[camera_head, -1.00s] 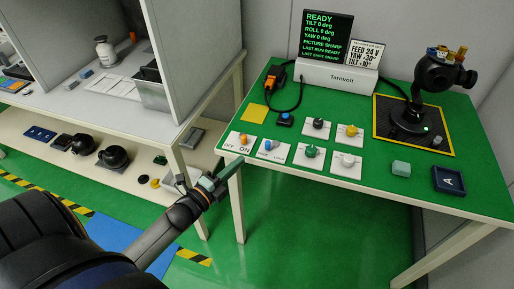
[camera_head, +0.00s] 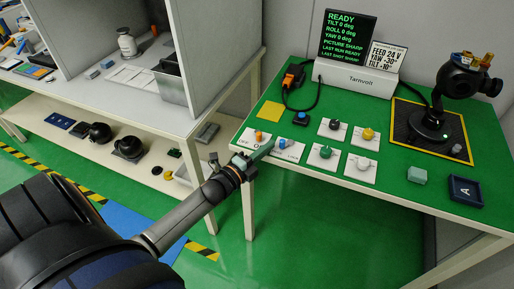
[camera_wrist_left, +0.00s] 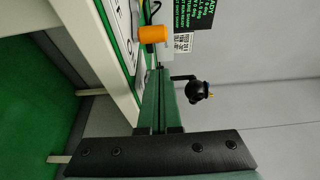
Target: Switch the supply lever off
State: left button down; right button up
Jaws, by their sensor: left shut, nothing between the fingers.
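The supply lever has an orange knob (camera_head: 259,136) on a white plate marked OFF and ON at the table's front left corner. In the left wrist view the orange knob (camera_wrist_left: 153,34) is just beyond the fingertips. My left gripper (camera_head: 266,149) is shut and empty, with its green fingers over the plate's front right part, hiding some of the ON label. In the left wrist view the closed fingers (camera_wrist_left: 158,75) point toward the knob. I cannot tell whether they touch it, nor which way the lever is set. My right gripper is out of view.
Right beside the lever plate is a plate with a blue knob (camera_head: 282,143). Plates with black, yellow, green and white knobs follow. A black gimbal camera (camera_head: 433,115) stands at the right. The display (camera_head: 347,37) reads READY. The left bench's partition (camera_head: 213,45) rises nearby.

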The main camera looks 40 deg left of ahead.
aim_at(259, 141)
pick_arm(q)
jog(key=w, duration=0.3)
jog(key=shift+w+d, duration=0.15)
jog(key=a, duration=0.1)
jog(key=s+a, duration=0.1)
jog(key=shift+s+a, duration=0.45)
jog(key=shift+a, duration=0.1)
jog(key=shift+a+p, duration=0.1)
jog(key=shift+p, duration=0.2)
jog(key=shift+s+a+m+h, duration=0.15)
jog(key=shift+m+h, duration=0.15)
jog(key=shift+h, duration=0.2)
jog(key=shift+s+m+h+b, duration=0.1)
jog(key=shift+m+h+b, duration=0.2)
jog(key=shift+h+b, duration=0.2)
